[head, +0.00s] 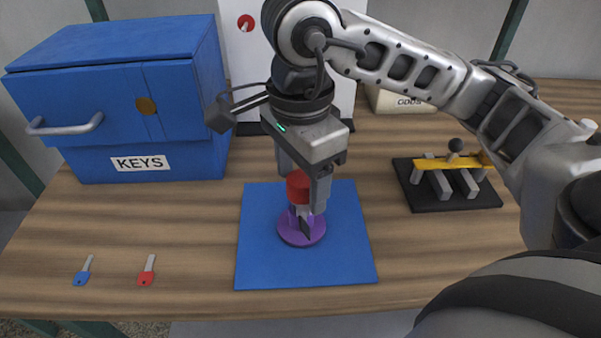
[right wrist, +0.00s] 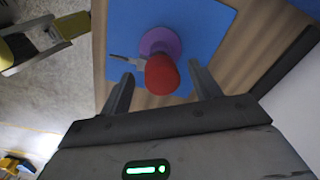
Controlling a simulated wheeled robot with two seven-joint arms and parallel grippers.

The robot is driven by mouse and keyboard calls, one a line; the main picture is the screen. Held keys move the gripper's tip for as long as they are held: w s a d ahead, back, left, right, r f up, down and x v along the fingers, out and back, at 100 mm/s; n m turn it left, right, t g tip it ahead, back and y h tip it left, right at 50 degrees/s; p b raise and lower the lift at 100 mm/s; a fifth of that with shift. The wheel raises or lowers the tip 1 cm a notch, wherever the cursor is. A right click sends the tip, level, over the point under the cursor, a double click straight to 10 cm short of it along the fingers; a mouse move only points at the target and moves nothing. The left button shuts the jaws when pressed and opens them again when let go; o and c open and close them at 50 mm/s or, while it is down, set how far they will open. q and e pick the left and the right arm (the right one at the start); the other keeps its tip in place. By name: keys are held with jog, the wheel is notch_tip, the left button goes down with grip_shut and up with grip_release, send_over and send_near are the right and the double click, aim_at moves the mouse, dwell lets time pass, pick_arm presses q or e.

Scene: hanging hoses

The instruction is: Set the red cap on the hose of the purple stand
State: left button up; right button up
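The purple stand (head: 289,236) stands on the blue mat, with its round base flat. The red cap (head: 298,187) sits upright above it, seemingly on top of the stand's hose, which is mostly hidden. My right gripper (head: 305,208) points down around the cap, one finger on each side. In the right wrist view, the red cap (right wrist: 162,75) lies between the two fingers with a gap on each side, so the gripper is open. The purple stand (right wrist: 160,42) shows behind the cap. A thin grey piece (right wrist: 127,60) sticks out beside the stand. My left gripper is not visible in the head view.
A blue KEYS box (head: 95,110) stands at the back left. A blue key (head: 82,273) and a red key (head: 147,272) lie at the front left. A black rack with a yellow bar (head: 445,163) stands at the right. The blue mat (head: 258,262) is otherwise clear.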

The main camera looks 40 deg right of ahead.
aim_at(301, 180)
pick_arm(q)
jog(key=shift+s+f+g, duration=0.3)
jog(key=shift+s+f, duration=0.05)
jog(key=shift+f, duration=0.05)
pick_arm(e)
jog(key=shift+r, duration=0.15)
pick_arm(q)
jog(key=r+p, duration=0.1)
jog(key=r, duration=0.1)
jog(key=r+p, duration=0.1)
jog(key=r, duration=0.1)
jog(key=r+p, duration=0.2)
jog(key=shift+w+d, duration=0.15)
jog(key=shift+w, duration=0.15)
pick_arm(e)
notch_tip(301, 180, up, 16)
